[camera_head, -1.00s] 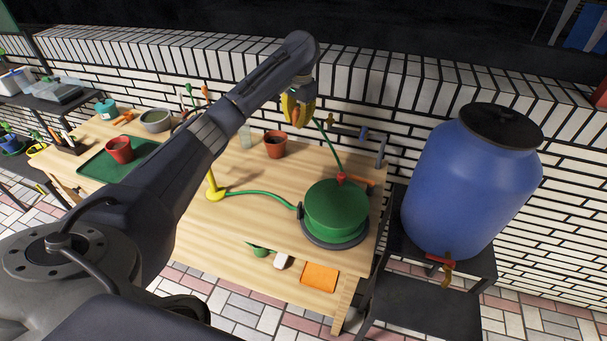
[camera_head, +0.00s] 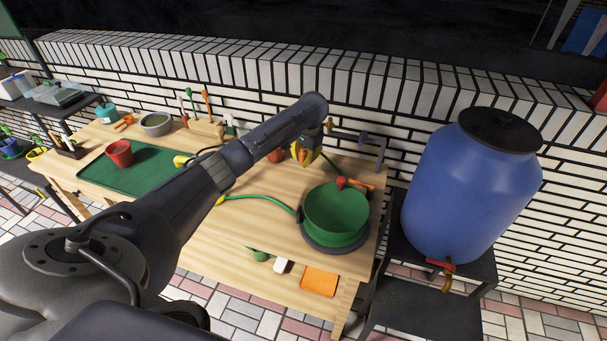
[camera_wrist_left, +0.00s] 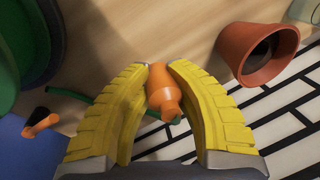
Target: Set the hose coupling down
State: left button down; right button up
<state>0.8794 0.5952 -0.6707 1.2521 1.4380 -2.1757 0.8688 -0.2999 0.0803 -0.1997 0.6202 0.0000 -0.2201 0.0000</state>
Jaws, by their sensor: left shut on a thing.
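The orange hose coupling (camera_wrist_left: 163,94) is between the yellow fingers of my left gripper (camera_wrist_left: 160,73) in the left wrist view. The gripper is shut on it. In the head view my left gripper (camera_head: 305,154) is low over the back right of the wooden table (camera_head: 240,235), behind the green hose reel (camera_head: 336,215). A green hose (camera_wrist_left: 85,97) shows behind the fingers in the wrist view. Whether the coupling touches the table is unclear. My right gripper is not in view.
A terracotta pot (camera_wrist_left: 257,55) stands near the gripper. The blue barrel (camera_head: 470,185) stands right of the table. A green tray (camera_head: 115,180) with a red pot (camera_head: 119,153) lies at the left. A tool block (camera_head: 206,128) stands at the back. The table front is mostly clear.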

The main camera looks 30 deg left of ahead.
aim_at(303, 177)
pick_arm(q)
jog(key=shift+s+d+x, duration=0.1)
jog(key=shift+d+x, duration=0.15)
jog(key=shift+x, duration=0.95)
jog(key=shift+s+d+x, duration=0.1)
jog(key=shift+d+x, duration=0.1)
jog(key=shift+x, duration=1)
jog(key=shift+s+d+x, duration=0.1)
jog(key=shift+d+x, duration=0.15)
jog(key=shift+x, duration=0.9)
jog(key=shift+f, duration=0.25)
jog(key=c, duration=1.6)
grip_release()
jog(key=shift+f, duration=0.1)
jog(key=v, duration=1.2)
jog(key=shift+r, duration=0.2)
